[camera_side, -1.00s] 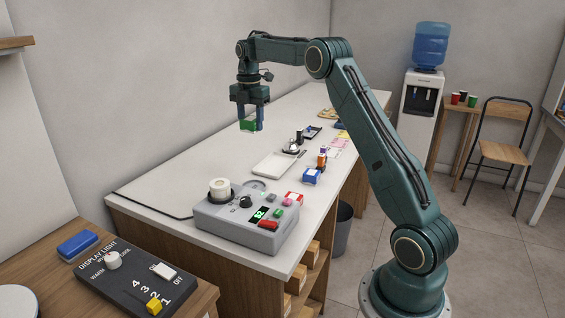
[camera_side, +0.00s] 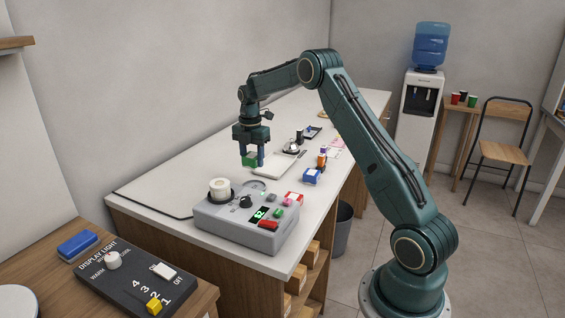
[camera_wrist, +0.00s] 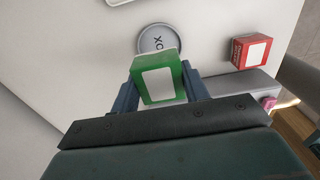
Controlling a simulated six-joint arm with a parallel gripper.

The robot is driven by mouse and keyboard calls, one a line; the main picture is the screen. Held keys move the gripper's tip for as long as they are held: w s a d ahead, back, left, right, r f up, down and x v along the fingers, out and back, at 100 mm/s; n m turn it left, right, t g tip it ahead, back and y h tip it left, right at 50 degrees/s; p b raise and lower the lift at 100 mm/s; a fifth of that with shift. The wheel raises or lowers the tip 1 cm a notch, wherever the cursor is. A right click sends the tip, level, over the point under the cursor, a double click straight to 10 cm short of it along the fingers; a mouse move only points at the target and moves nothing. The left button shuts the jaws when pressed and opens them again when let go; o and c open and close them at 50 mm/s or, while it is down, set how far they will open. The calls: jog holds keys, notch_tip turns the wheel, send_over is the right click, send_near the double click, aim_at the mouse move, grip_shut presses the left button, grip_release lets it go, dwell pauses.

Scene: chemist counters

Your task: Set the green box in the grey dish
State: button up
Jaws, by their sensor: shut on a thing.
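The green box (camera_side: 249,160) with a white label is held between the fingers of my gripper (camera_side: 252,162), above the counter. In the wrist view the green box (camera_wrist: 150,69) sits between the two blue fingers of my gripper (camera_wrist: 160,90). The round grey dish (camera_wrist: 146,34) with dark lettering lies just beyond the box there, and the box hides its near edge.
A grey device (camera_side: 243,232) with knobs and buttons stands on the white counter (camera_side: 165,172) near the dish. A red box (camera_side: 293,198) and a blue box (camera_side: 312,176) stand to the right. A white tray (camera_side: 272,165) lies behind.

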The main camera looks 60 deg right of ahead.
aim_at(252, 155)
jog(key=shift+f, duration=1.75)
jog(key=shift+f, duration=2.1)
jog(key=shift+f, duration=0.35)
jog(key=o, duration=1)
jog(key=shift+r, duration=0.1)
notch_tip(252, 155, up, 12)
jog(key=shift+r, duration=0.25)
